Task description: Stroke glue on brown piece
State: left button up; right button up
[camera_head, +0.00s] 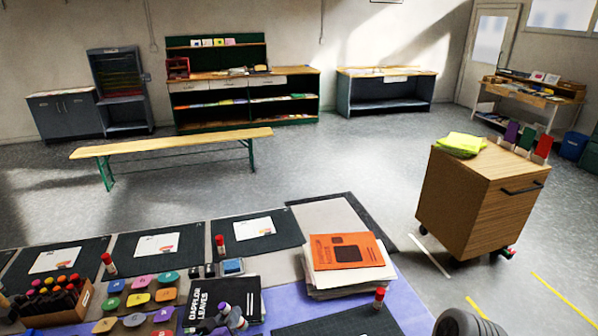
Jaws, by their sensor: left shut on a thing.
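I cannot single out the brown piece. Red-and-white glue sticks stand upright at the left (109,264), middle (220,245) and right (379,299). My right gripper is not in view.
A paper stack with an orange booklet (345,251) stands on the table. A wooden cart (480,200) stands beyond, right. A bench (170,145) crosses the floor behind.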

pick_arm(q)
jog(key=n+t+y+b, duration=0.1)
jog(key=n+t, duration=0.2)
jog(key=n, duration=0.8)
jog(key=n+t+b, duration=0.1)
jog(key=n+t, duration=0.1)
jog(key=n, duration=0.8)
jog(key=n+t+y+b, duration=0.1)
jog(key=n+t, duration=0.2)
jog(key=n, duration=0.8)
jog(key=shift+n+t+y+b, duration=0.3)
jog(key=shift+b, duration=0.05)
